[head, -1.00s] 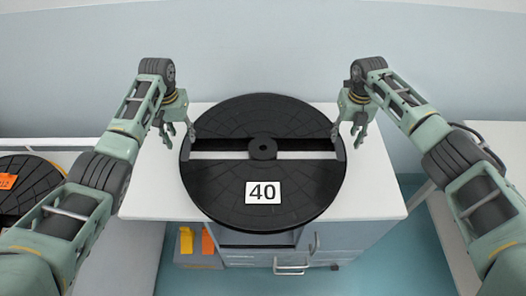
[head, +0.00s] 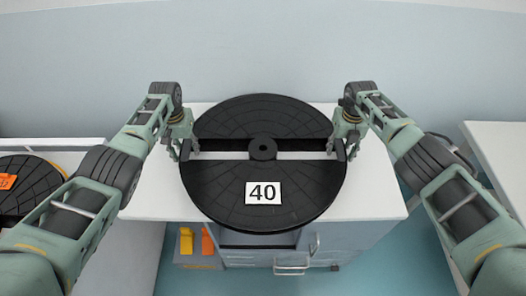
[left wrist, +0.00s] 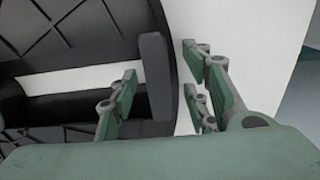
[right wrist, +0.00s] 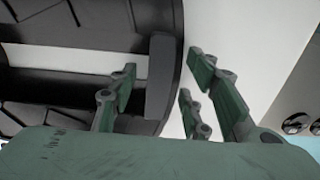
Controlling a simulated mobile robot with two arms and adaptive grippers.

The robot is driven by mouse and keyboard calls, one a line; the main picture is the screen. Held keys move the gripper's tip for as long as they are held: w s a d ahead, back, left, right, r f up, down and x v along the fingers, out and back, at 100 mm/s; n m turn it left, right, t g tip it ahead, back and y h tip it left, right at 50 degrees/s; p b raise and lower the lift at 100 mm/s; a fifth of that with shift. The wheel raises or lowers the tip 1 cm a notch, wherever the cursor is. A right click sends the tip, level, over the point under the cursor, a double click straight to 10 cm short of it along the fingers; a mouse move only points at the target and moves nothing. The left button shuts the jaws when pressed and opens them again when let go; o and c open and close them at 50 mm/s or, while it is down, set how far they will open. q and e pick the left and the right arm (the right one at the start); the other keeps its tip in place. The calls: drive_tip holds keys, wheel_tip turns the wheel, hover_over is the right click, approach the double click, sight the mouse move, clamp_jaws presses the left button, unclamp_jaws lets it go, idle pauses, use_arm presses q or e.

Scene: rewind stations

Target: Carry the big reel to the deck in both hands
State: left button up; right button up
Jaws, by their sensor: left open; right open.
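The big reel (head: 263,205) is a black disc with a central hub, a white label reading 40 and an open slot across its middle. It lies flat on a white-topped cabinet. My left gripper (head: 184,150) is open at the reel's left edge; in the left wrist view its fingers (left wrist: 155,85) stand on either side of the upright black rim piece (left wrist: 155,75). My right gripper (head: 342,150) is open at the right edge; in the right wrist view its fingers (right wrist: 160,85) straddle the matching rim piece (right wrist: 160,75). Contact is not clear. I cannot make out the deck.
The cabinet top (head: 375,195) has bare room beside the reel. Another black reel with an orange label (head: 8,181) lies on a surface at far left. Yellow (head: 186,241) and orange (head: 207,242) items sit on a lower shelf. A white table (head: 500,150) stands at right.

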use_arm(q)
drive_tip(key=shift+f, duration=0.35)
use_arm(e)
drive_tip(key=shift+f, duration=0.35)
use_arm(q)
clamp_jaws()
use_arm(e)
clamp_jaws()
use_arm(q)
drive_tip(key=shift+r, duration=0.1)
use_arm(e)
drive_tip(key=shift+r, duration=0.1)
